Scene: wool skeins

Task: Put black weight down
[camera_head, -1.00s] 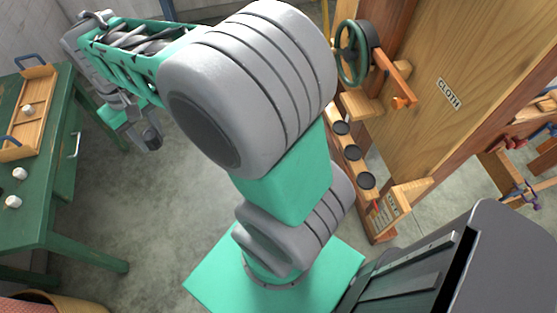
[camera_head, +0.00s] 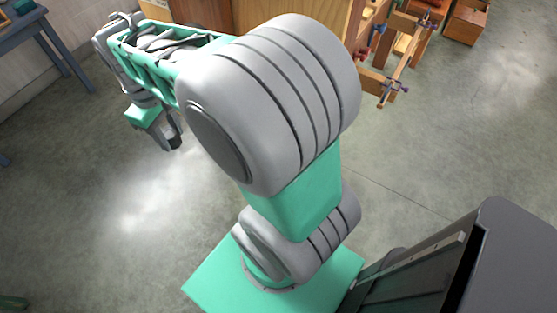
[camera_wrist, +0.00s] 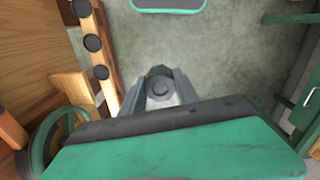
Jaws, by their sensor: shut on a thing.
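My gripper (camera_wrist: 160,98) is shut on a small round dark grey piece, seemingly the black weight (camera_wrist: 160,86), seen end-on between the fingers in the wrist view. In the head view my gripper (camera_head: 172,140) hangs at the upper left over bare floor, and the held piece is hard to make out there. Black round weights (camera_wrist: 92,42) sit along a wooden rack (camera_wrist: 108,92) to the left of my gripper in the wrist view. The rack is not visible in the head view now.
In the wrist view a green handwheel (camera_wrist: 45,140) and wooden panels stand at left, and green furniture (camera_wrist: 305,105) at right. In the head view a wooden cabinet (camera_head: 270,14) and clamps (camera_head: 392,90) are at the top, a blue-grey table (camera_head: 30,22) upper left. Much floor is clear.

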